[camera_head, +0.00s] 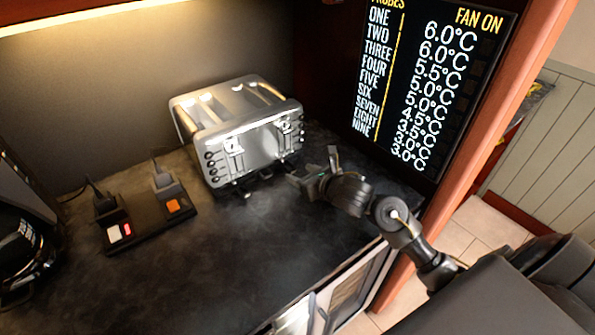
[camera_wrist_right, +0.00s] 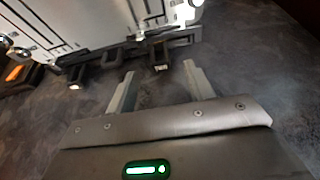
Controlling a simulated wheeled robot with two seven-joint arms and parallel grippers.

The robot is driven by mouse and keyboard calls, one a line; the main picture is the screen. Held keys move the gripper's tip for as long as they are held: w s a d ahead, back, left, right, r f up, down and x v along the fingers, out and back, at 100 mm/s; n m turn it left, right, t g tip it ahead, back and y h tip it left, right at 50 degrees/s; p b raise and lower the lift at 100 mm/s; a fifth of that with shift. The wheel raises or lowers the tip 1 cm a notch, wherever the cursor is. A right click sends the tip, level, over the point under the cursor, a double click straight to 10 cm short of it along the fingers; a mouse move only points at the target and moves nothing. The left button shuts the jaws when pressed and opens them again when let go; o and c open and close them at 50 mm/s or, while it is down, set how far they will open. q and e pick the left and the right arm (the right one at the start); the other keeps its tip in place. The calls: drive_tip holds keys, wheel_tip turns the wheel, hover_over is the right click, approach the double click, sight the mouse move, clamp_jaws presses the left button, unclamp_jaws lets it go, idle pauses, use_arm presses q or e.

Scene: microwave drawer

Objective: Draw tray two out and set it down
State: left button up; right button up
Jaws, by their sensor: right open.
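A silver toaster (camera_head: 240,130) stands on the dark counter. In the right wrist view, black tray tabs stick out low along its front: one near tab (camera_wrist_right: 160,58) and others to the left (camera_wrist_right: 110,60). I cannot tell which of them is tray two. My right gripper (camera_head: 313,170) is just right of the toaster's front corner, low over the counter. In the wrist view the right gripper (camera_wrist_right: 160,72) is open and empty, and the near tab lies between and ahead of its fingertips. My left gripper is not in view.
A black block with plugs (camera_head: 150,222) and cables sits on the counter left of the toaster. A dark round appliance (camera_head: 25,245) is at the far left. A temperature display (camera_head: 425,85) stands behind right. The counter (camera_head: 235,265) before the toaster is clear.

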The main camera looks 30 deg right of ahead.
sight(294, 170)
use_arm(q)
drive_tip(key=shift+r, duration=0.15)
use_arm(e)
drive_tip(key=shift+x, duration=1.65)
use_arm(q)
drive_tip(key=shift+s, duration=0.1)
use_arm(e)
drive_tip(key=shift+c, duration=0.2)
drive_tip(key=c, duration=1.1)
drive_tip(key=shift+s, duration=0.1)
